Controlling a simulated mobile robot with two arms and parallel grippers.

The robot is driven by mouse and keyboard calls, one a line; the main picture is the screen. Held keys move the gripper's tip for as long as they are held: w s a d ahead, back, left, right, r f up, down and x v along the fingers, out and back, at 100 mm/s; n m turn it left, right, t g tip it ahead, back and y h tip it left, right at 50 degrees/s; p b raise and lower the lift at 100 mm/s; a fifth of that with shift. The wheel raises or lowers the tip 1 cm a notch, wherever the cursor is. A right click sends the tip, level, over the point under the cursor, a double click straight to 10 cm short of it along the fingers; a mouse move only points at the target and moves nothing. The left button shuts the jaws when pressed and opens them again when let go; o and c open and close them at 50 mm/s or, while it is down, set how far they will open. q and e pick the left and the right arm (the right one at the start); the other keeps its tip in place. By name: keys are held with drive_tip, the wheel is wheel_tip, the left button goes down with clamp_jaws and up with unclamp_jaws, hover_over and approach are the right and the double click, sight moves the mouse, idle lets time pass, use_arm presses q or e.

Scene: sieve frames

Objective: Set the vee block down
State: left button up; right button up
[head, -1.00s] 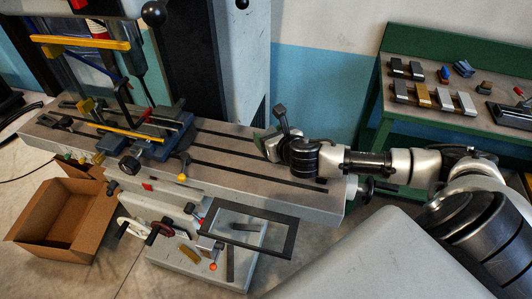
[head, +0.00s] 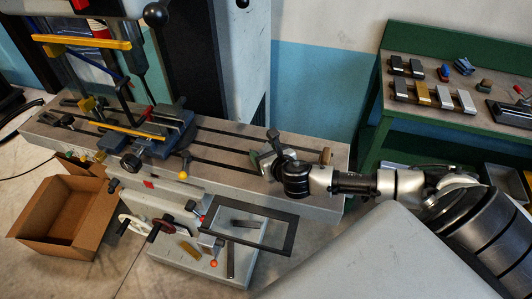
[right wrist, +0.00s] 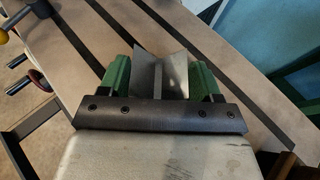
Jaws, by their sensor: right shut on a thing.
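My right gripper (head: 263,158) is above the right half of the long slotted machine table (head: 225,150). In the right wrist view, its two green fingers (right wrist: 161,82) are shut on the grey vee block (right wrist: 147,75), one on each side, with the open vee facing away from the wrist. The slotted table shows beyond the block. I cannot tell whether the block touches the table or hangs just above it. In the head view the block is small and mostly hidden by the gripper. My left gripper is not in view.
A blue vise (head: 160,140) with yellow-barred guarding stands at the table's left. A cardboard box (head: 65,215) and a dark frame (head: 250,228) are in front. A green bench (head: 440,115) holds several blocks at right.

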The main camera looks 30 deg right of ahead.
drive_tip(key=o, duration=1.6)
drive_tip(key=shift+s+r, duration=0.1)
drive_tip(key=b+v, duration=0.1)
drive_tip(key=v, duration=1.1)
drive_tip(key=shift+b, duration=0.35)
